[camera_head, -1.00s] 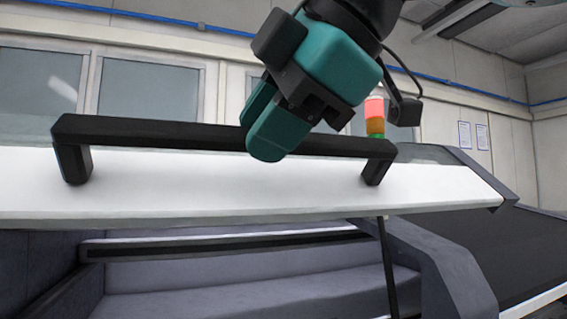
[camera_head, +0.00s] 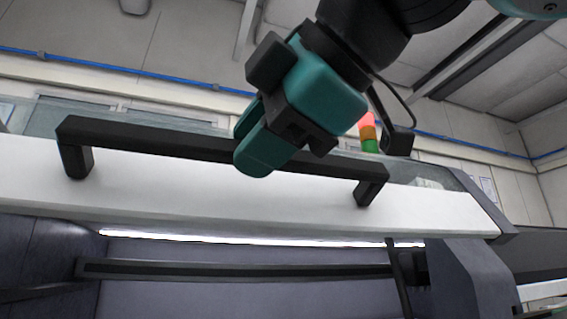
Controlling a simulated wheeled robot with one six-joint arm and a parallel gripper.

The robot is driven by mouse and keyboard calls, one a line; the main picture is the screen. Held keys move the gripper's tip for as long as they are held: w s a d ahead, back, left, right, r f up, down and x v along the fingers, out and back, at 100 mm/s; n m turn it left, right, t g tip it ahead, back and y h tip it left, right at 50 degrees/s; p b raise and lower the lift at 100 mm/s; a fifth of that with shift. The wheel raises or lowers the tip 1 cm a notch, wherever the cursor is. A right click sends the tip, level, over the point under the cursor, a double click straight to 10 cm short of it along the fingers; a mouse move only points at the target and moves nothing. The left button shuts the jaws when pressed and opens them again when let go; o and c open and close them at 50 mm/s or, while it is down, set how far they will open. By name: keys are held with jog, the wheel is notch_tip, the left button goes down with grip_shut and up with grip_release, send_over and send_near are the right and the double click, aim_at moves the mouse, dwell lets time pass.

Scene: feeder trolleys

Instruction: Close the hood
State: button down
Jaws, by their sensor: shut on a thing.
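The hood (camera_head: 230,208) is a white panel with a glassy upper part, spanning the view and raised over a dark opening. A long black bar handle (camera_head: 150,138) is fixed to its front by a post at each end. My teal and black gripper (camera_head: 258,152) comes down from the upper right and is shut on the handle near its middle. The gripper hides the part of the bar between its fingers.
Below the hood is the machine's grey interior (camera_head: 230,298) with a dark rail (camera_head: 235,270). A black strut (camera_head: 399,280) stands at the right of the opening, beside the grey side frame (camera_head: 470,275). A red, orange and green signal light (camera_head: 369,133) shows behind the hood.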

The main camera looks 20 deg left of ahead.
notch_tip(320, 180, down, 17)
jog(key=w+a+t+y+b, duration=0.1)
jog(key=w+a+b, duration=0.2)
jog(key=b, duration=1.1)
jog(key=shift+r+n+y, duration=0.15)
jog(key=shift+n+y, duration=0.15)
jog(key=shift+y, duration=0.1)
jog(key=c, duration=0.9)
grip_release()
jog(key=shift+d+r, duration=0.1)
jog(key=shift+s, duration=0.1)
jog(key=shift+b+v, duration=1)
jog(key=shift+v, duration=7.65)
